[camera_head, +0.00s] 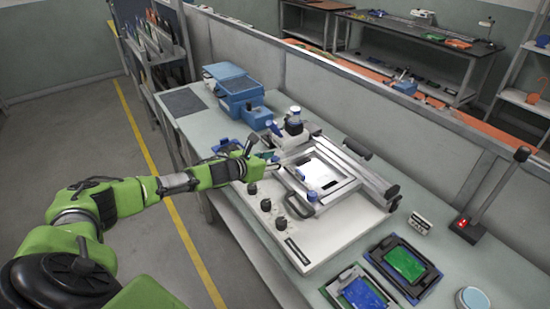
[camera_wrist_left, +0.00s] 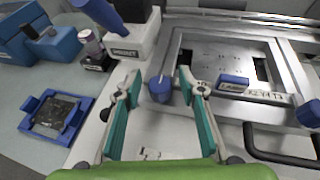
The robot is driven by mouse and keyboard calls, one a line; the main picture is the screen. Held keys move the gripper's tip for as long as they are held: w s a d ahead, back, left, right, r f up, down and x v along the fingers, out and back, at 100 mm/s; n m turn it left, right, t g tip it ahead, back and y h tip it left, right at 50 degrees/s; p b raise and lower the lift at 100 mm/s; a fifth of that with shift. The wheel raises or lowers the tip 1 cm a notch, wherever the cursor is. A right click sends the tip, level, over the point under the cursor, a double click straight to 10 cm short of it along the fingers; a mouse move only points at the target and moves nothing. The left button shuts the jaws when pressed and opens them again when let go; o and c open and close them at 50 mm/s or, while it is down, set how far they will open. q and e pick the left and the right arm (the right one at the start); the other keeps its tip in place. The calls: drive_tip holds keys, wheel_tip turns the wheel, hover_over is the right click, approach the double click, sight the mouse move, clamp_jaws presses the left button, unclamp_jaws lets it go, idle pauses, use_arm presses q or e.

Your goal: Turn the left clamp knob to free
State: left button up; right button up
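The left clamp knob (camera_wrist_left: 160,88), small and blue, shows in the left wrist view at the left corner of the metal frame. My left gripper (camera_wrist_left: 160,80) is open, its two teal-padded fingers on either side of the knob in the picture; I cannot tell whether they touch it. In the head view my left gripper (camera_head: 262,156) reaches over the white machine's left side, near that corner. Another blue knob (camera_wrist_left: 308,113) sits at the frame's right side and also shows in the head view (camera_head: 312,196). My right gripper is out of view.
The white machine (camera_head: 292,247) has several black knobs and a black handle (camera_head: 299,207) along its front. A blue box (camera_head: 238,92) stands behind on the left. Two trays with a blue board (camera_head: 362,294) and a green board (camera_head: 404,263) lie at the right.

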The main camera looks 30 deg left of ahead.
use_arm(q)
drive_tip(key=shift+c, duration=0.4)
clamp_jaws()
